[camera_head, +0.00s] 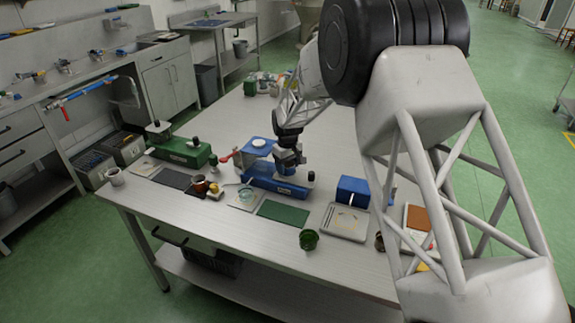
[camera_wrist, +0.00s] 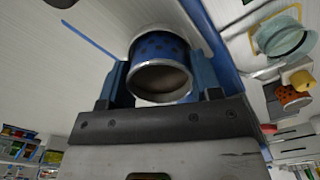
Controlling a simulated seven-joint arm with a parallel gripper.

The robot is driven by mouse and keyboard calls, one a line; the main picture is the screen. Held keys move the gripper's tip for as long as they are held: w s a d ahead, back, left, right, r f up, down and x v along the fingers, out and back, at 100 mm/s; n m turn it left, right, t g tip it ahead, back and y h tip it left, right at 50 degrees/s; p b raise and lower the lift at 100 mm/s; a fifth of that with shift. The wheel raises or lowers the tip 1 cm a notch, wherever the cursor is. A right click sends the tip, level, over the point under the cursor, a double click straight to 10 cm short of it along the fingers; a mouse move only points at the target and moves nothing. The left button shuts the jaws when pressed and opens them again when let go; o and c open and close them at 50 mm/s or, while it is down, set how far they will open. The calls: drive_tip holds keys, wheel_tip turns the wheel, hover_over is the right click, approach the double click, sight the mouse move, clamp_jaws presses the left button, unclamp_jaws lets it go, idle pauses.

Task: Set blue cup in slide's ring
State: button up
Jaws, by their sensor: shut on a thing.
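In the wrist view the blue cup (camera_wrist: 160,48), dark-spotted with a pale metal rim, sits between the two fingers of my gripper (camera_wrist: 160,80). The gripper is shut on it, and its open mouth faces the camera. In the head view my gripper (camera_head: 288,160) is over the blue machine (camera_head: 272,183) on the table, and the cup can hardly be made out there. A long blue edge of the machine (camera_wrist: 218,45) runs just right of the cup in the wrist view. I cannot make out the slide's ring; the gripper may hide it.
A similar green machine (camera_head: 183,151) stands to the left. In front lie a green mat (camera_head: 284,213) and a tray (camera_head: 345,222), with a dark green cup (camera_head: 309,239) near the edge. A blue box (camera_head: 352,190) stands right. A glass dish (camera_wrist: 285,36) is beside the machine.

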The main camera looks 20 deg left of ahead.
drive_tip(key=o, duration=0.9)
drive_tip(key=shift+c, duration=0.2)
drive_tip(key=shift+o, duration=0.3)
drive_tip(key=shift+o, duration=0.8)
wheel_tip(320, 180, up, 8)
